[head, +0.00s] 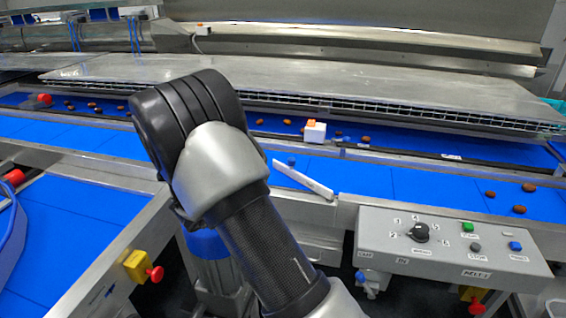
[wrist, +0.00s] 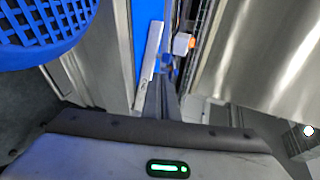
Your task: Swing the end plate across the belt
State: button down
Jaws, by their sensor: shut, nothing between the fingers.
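The end plate (head: 303,180) is a narrow white bar lying at an angle over the front blue belt (head: 400,187) in the head view. Its near end is by the belt's front rail. In the wrist view the plate (wrist: 149,58) runs up and down just left of my fingers. A small blue knob (head: 291,161) shows by its far end; a blue piece (wrist: 166,60) also shows ahead of my fingertips. My gripper (wrist: 164,82) is shut and empty, close beside the plate; I cannot tell whether they touch. In the head view my arm hides the gripper.
A white block with an orange top (head: 315,134) stands behind the plate. A control box (head: 450,240) stands at the front right. Several brown dates (head: 520,209) lie on the belts. A long steel cover (head: 330,85) overhangs the back belt. A blue basket (wrist: 45,25) is at the wrist view's upper left.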

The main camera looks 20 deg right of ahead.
send_near(290, 164)
jog(key=x, duration=0.4)
jog(key=shift+w+d+f+p, duration=0.2)
jog(key=shift+f+p, duration=0.1)
jog(key=shift+f, duration=0.15)
jog(key=shift+w+d, duration=0.5)
jog(key=shift+d, duration=0.05)
jog(key=shift+w+d+f+b, duration=0.15)
jog(key=shift+w+d+b, duration=0.35)
jog(key=shift+b, duration=0.2)
jog(key=w+d+b, duration=0.1)
jog(key=d, duration=0.1)
jog(key=w+d+b, duration=0.1)
jog(key=d+b, duration=0.1)
jog(key=w+d+b, duration=0.1)
jog(key=d, duration=0.1)
jog(key=shift+d+b, duration=0.25)
jog(key=shift+b, duration=0.05)
jog(key=d+b, duration=0.3)
jog(key=d, duration=0.3)
jog(key=shift+w+d, duration=0.15)
jog(key=shift+d, duration=0.2)
jog(key=shift+s+d+b, duration=0.25)
jog(key=shift+d+b, duration=0.25)
jog(key=shift+d, duration=0.6)
